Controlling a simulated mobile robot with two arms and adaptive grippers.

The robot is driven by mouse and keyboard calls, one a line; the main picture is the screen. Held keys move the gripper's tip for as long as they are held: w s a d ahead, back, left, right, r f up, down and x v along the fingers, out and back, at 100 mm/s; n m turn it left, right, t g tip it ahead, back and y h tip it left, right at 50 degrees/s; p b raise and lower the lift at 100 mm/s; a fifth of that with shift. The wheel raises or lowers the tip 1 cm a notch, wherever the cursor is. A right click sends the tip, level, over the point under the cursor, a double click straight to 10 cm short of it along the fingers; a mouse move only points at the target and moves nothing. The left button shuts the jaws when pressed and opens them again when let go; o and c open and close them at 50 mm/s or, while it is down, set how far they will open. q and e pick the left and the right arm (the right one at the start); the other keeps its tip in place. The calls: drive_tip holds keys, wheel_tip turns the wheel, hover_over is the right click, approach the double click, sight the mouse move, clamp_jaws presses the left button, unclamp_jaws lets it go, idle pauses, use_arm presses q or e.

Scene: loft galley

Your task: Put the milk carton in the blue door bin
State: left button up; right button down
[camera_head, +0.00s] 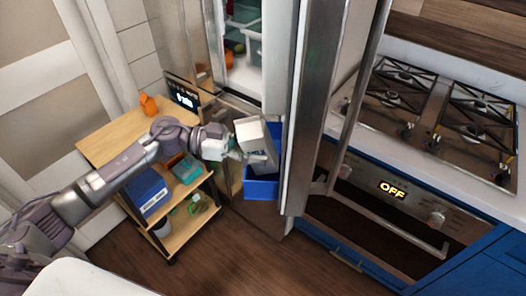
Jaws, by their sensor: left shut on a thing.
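The milk carton (252,135) is white and grey with dark lettering, and it is tilted. My left gripper (236,152) is shut on its left side. The blue door bin (262,188) is on the inner side of the open fridge door (306,110). The carton's lower end is at the bin's opening, in front of its blue back wall. I cannot tell whether the carton touches the bin floor. My right gripper is not in view.
The fridge interior (243,70) is open behind the carton. A wooden shelf cart (110,140) stands at left, with an orange object (148,104) on top and a blue box (148,190) below. A stove (430,105) and an oven (385,205) are to the right of the door.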

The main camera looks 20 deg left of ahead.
use_arm(q)
drive_tip(key=shift+w+d+r+y+p, duration=0.1)
drive_tip(key=shift+d+r+y+p, duration=0.35)
drive_tip(key=shift+p, duration=0.7)
drive_tip(key=shift+w+d+f+g+y+p, duration=0.1)
drive_tip(key=shift+d+g+y+p, duration=0.1)
drive_tip(key=shift+y+p, duration=0.35)
drive_tip(key=shift+d+g+y+p, duration=0.1)
drive_tip(key=shift+g+y+p, duration=0.1)
drive_tip(key=shift+y+p, duration=0.35)
drive_tip(key=shift+f, duration=0.7)
drive_tip(key=shift+a+f, duration=0.1)
drive_tip(key=shift+f, duration=0.45)
drive_tip(key=shift+f, duration=0.1)
drive_tip(key=o, duration=1.6)
